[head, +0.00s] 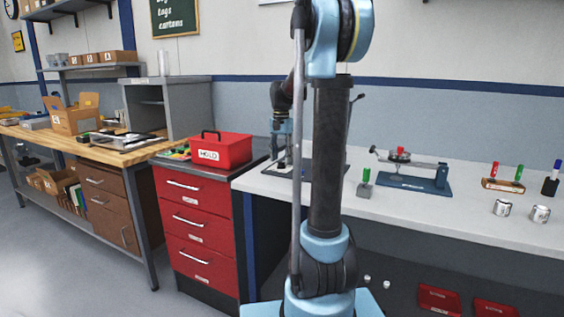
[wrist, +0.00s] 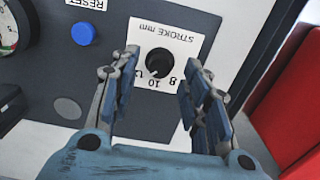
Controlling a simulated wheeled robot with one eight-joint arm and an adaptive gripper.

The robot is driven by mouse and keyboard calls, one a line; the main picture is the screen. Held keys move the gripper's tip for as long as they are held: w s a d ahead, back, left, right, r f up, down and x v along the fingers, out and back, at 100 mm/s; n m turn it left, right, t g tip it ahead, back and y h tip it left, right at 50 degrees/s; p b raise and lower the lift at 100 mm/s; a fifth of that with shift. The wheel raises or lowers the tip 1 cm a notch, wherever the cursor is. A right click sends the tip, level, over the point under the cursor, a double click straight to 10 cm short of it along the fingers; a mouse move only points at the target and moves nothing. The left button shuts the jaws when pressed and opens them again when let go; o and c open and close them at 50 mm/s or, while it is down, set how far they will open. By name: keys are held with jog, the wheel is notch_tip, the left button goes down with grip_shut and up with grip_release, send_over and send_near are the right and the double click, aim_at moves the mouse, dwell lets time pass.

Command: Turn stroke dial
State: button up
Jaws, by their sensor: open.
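The stroke dial (wrist: 158,63) is a round black knob on a white plate (wrist: 180,42) marked "STROKE mm", which appears upside down in the wrist view. The numbers 8, 10 and 12 show along its lower side. My gripper (wrist: 159,59) is open, with one finger left of the dial and one right of it. The knob shows in the gap, with space visible on both sides. I cannot tell how far the fingertips are from the panel. In the head view my gripper (head: 282,133) is partly behind my own arm, and the dial cannot be made out.
On the dark panel are a blue button (wrist: 82,34) under a RESET label, a gauge (wrist: 8,30) and a grey disc (wrist: 67,108). A red surface (wrist: 290,110) stands at right. In the head view, a red HOLD box (head: 220,150) is left; a blue fixture (head: 415,180) is right.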

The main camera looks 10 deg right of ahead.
jog(key=shift+f, duration=0.95)
grip_shut()
jog(key=shift+d, duration=0.1)
jog(key=shift+n, duration=0.3)
jog(key=n, duration=0.8)
jog(key=shift+s, duration=0.1)
